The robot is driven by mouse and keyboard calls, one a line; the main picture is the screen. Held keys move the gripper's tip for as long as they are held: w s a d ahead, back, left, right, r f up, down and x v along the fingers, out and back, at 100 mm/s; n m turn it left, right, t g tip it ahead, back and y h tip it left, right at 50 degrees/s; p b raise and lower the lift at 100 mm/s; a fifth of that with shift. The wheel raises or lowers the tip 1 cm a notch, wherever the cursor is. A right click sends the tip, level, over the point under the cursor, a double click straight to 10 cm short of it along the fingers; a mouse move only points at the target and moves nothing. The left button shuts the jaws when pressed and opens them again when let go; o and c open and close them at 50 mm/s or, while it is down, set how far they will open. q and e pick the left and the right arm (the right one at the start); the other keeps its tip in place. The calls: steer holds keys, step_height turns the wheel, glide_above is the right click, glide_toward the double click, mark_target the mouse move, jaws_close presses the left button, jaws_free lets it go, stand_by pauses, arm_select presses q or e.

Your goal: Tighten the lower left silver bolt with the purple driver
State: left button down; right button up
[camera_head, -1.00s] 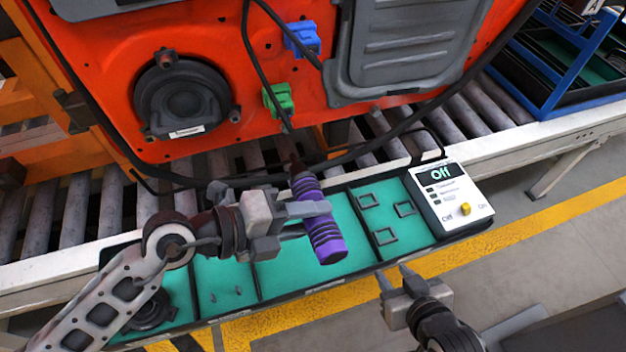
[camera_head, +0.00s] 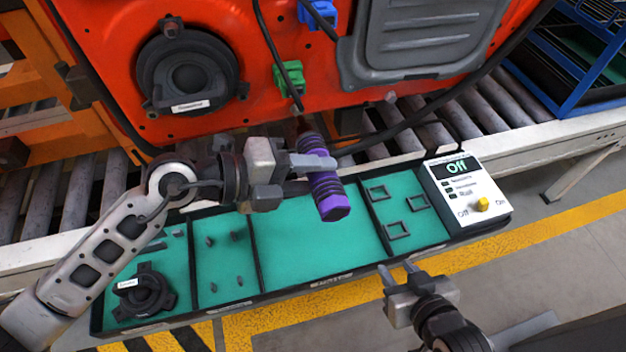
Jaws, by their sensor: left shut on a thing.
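The purple driver (camera_head: 328,190) is held by my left gripper (camera_head: 322,174), which is shut on its ribbed handle. The driver is tilted, with its dark shaft pointing up toward the orange-red door (camera_head: 225,125) and its handle end toward the tray. Its tip is hard to make out near the door's lower edge. The round black speaker (camera_head: 187,75) on the door has silver bolts around it. The lower left bolt (camera_head: 152,114) is at its lower left rim, well left of the driver. My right gripper (camera_head: 398,272) is open and empty in front of the tray.
The green-lined tray (camera_head: 310,235) holds small bolts, square frames and a second speaker (camera_head: 140,295). A control box (camera_head: 467,192) reading "Off" sits at its right end. Black cables hang across the door, beside green (camera_head: 290,80) and blue connectors. Conveyor rollers lie behind the tray.

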arm_select(q)
steer(key=shift+w+r, duration=0.15)
steer(key=shift+w, duration=0.05)
stand_by(0.6)
steer(key=shift+w+a, duration=0.15)
steer(key=shift+w, duration=0.25)
stand_by(0.6)
